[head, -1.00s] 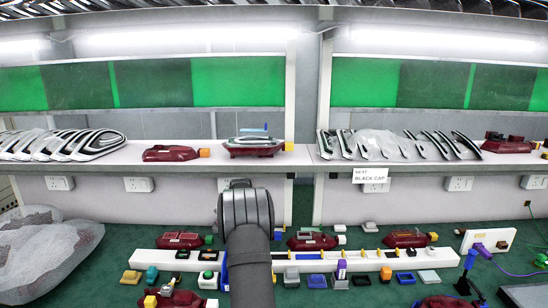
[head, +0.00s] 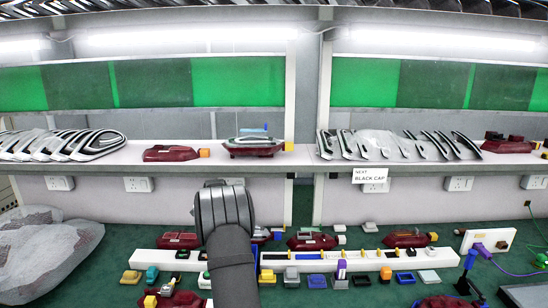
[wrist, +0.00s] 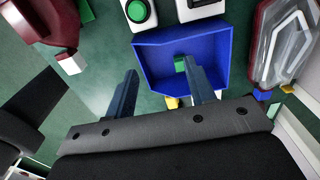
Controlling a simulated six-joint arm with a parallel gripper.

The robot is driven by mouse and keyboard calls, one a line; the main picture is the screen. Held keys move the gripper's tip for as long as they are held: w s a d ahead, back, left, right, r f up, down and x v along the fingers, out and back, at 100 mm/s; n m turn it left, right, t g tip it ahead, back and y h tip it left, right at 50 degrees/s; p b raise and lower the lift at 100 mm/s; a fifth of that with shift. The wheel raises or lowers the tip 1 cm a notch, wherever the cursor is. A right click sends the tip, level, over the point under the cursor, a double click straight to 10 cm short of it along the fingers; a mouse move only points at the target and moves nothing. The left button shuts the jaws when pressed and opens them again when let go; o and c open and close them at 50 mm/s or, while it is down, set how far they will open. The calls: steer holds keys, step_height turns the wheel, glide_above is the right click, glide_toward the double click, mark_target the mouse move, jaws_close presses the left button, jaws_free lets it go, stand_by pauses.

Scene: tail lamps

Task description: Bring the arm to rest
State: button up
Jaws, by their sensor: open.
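My gripper (wrist: 155,88) shows in the wrist view with its two fingers spread apart and nothing between them. Its right finger overlaps a blue open tray (wrist: 150,72) from the camera's side; whether it touches the tray I cannot tell. A small green piece (wrist: 180,64) shows in the tray beside that finger. In the head view my arm rises over the green bench (head: 115,245), and its links hide the fingers and part of the white rail.
Red tail lamps stand along the white rail (head: 330,263), such as one right of my arm (head: 312,241). Several small coloured parts lie in front of it. A shelf (head: 110,165) with more lamps runs behind. A wrapped bundle (head: 45,250) lies at left.

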steer(key=s+a+r, duration=0.1)
steer(key=s+a, duration=0.4)
steer(key=a, duration=0.2)
steer(key=s+a, duration=0.5)
steer(key=a, duration=0.2)
steer(key=s+a+r, duration=0.1)
steer(key=s+a, duration=0.4)
steer(key=a, duration=0.2)
steer(key=shift+s+a+r, duration=0.2)
steer(key=shift+a+r, duration=0.15)
steer(key=shift+a, duration=0.05)
step_height(320, 180, down, 2)
steer(key=shift+s, duration=0.1)
steer(key=shift+f, duration=0.7)
